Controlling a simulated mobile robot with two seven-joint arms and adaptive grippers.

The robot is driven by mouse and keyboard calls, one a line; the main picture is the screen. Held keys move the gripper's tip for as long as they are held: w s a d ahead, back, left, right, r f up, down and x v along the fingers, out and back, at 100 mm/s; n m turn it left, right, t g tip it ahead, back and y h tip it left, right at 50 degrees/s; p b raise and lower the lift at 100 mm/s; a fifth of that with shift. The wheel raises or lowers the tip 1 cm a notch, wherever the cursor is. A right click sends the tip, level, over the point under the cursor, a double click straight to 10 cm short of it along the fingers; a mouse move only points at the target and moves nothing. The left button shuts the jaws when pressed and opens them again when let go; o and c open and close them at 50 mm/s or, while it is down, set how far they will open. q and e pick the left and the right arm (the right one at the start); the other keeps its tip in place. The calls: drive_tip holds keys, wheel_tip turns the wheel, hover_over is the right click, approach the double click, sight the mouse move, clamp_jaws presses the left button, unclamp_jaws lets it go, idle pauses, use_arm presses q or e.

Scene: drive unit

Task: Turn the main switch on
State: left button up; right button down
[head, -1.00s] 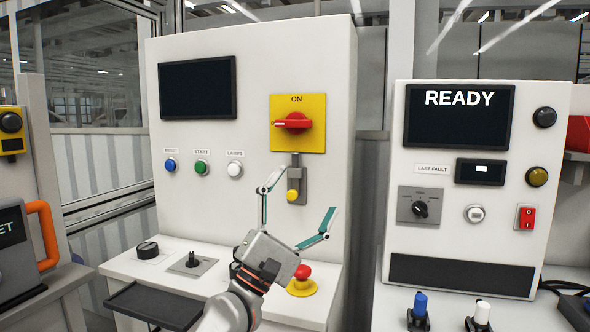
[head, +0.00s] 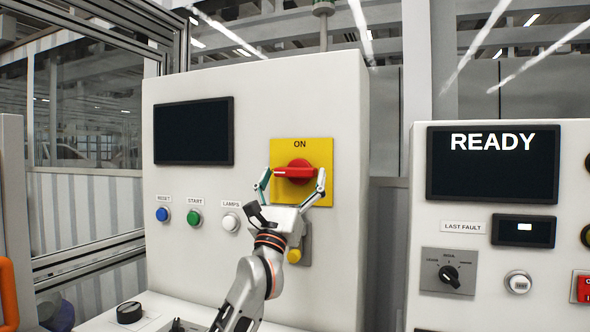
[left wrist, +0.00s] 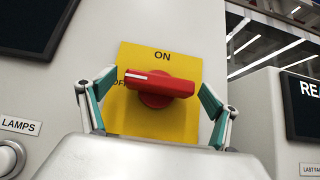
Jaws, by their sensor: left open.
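The main switch is a red rotary handle (head: 296,173) on a yellow plate (head: 318,147) marked ON at the top. The handle lies about horizontal, with its white mark at its left end. In the left wrist view the handle (left wrist: 160,84) sits in front of the yellow plate (left wrist: 150,126), and part of an OFF label shows at the left. My left gripper (head: 293,184) is open, with one finger on each side of the handle. The wrist view shows the fingers (left wrist: 155,100) apart around it; I cannot tell whether they touch it. My right gripper is not in view.
A yellow knob (head: 294,256) on a grey bracket is below the switch, partly behind my gripper. Blue, green and white buttons (head: 194,217) are at the left under a dark screen (head: 193,131). A second panel with a READY screen (head: 493,165) stands at the right.

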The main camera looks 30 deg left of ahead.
use_arm(q)
drive_tip(key=shift+x, duration=0.8)
drive_tip(key=shift+w+r, duration=0.1)
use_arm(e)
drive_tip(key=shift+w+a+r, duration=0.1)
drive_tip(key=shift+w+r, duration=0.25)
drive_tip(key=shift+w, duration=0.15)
use_arm(q)
drive_tip(key=c, duration=1.1)
drive_tip(key=shift+h, duration=0.3)
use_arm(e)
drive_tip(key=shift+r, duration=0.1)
